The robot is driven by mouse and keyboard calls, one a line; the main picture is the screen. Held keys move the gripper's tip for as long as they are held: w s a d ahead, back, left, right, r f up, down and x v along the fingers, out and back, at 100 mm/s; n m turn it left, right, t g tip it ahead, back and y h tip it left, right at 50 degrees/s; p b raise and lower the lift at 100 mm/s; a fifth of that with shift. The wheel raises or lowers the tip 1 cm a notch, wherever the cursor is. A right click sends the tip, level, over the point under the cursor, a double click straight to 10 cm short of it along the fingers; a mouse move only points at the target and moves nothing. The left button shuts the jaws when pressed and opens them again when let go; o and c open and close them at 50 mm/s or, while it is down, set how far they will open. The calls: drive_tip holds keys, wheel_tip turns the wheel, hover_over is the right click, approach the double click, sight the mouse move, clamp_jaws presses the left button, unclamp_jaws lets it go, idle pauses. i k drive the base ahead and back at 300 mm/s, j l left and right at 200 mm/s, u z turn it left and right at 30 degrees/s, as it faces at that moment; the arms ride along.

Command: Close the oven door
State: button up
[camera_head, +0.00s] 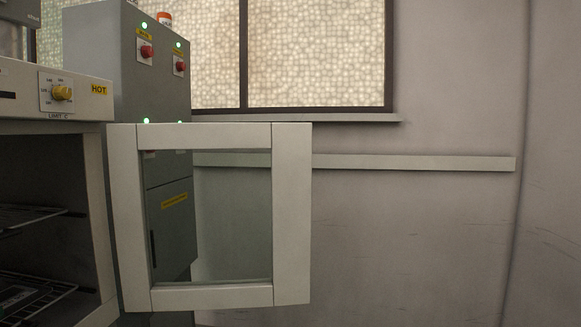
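The oven (97,190) stands at the left, cut off by the frame's edge. Its door (292,215), a pale frame around a glass pane, stands wide open. The door extends to the right from the oven's right front edge. The oven's dark inside is open to view, with wire racks (30,216) in it. A dark item (18,297) lies on the lower rack. A yellow dial (62,93) and a "HOT" label are on the panel above the opening. My gripper is not in view.
A grey cabinet (90,60) with red switches and green lights stands behind the oven and shows through the door's glass. A window (315,55) and a wall rail (420,163) are behind. Space right of the door looks clear.

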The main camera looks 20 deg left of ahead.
sight(290, 144)
drive_tip(key=i+j, duration=0.1)
drive_tip(key=i, duration=0.8)
drive_tip(key=i+z, duration=0.1)
drive_tip(key=i, duration=0.8)
